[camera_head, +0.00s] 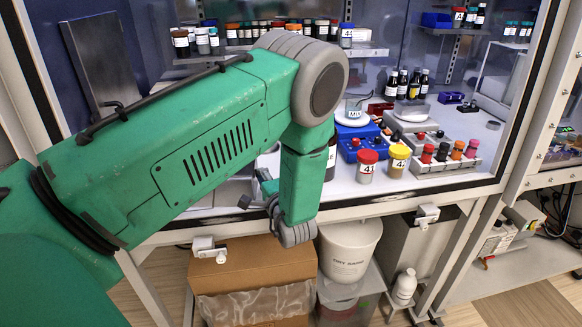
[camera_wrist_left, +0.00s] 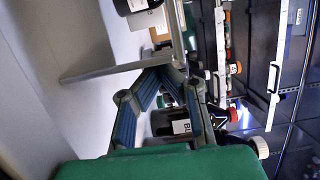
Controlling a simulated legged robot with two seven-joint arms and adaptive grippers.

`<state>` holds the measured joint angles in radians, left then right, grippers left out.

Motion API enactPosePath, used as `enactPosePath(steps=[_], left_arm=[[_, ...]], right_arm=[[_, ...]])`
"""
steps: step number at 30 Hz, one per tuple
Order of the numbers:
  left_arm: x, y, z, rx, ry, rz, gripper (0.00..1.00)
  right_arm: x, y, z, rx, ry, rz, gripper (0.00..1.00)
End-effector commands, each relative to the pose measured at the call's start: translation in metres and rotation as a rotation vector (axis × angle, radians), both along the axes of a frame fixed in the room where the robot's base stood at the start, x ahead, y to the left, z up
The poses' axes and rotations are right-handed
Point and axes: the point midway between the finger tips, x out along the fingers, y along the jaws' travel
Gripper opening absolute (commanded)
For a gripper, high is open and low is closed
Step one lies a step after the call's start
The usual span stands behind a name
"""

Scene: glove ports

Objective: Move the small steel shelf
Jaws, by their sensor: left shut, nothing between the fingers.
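A thin grey metal plate, which looks like the small steel shelf (camera_wrist_left: 110,70), shows nearly edge-on in the left wrist view. A dark bottle and a small tan box (camera_wrist_left: 158,20) are close beside it. My left gripper (camera_wrist_left: 167,74) is shut and empty, its fingertips close to the plate; I cannot tell whether they touch. In the head view the left gripper (camera_head: 256,192) is low inside the cabinet's front edge, partly behind my wrist. The shelf is not clear there, as my green arm covers that area. My right gripper is not in view.
A dark labelled bottle (camera_head: 331,158) stands right behind my left wrist. Bottles line the back shelf. The front sill lies below.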

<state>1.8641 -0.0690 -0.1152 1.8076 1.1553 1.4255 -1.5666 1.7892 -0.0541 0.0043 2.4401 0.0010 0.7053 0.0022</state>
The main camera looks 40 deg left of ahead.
Motion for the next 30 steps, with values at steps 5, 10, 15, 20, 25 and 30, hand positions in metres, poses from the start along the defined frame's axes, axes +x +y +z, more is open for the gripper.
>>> enactPosePath(steps=[5,10,15,20,25,30], left_arm=[[-0.045,0.035,0.003,0.005,0.008,0.006,0.0],[-0.078,0.06,0.003,0.007,0.005,0.005,0.0],[-0.094,0.072,0.004,0.008,0.002,0.003,0.0],[-0.096,0.076,0.003,0.005,0.001,0.002,0.0],[-0.096,0.077,0.003,0.004,0.0,0.001,0.0],[-0.096,0.077,0.003,0.005,0.001,0.001,0.0]], right_arm=[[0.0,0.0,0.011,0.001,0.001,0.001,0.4],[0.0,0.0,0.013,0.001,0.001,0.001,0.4],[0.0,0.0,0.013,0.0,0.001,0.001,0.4],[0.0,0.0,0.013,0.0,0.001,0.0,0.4],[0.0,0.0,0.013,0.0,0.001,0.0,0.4],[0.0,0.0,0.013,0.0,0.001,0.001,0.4]])
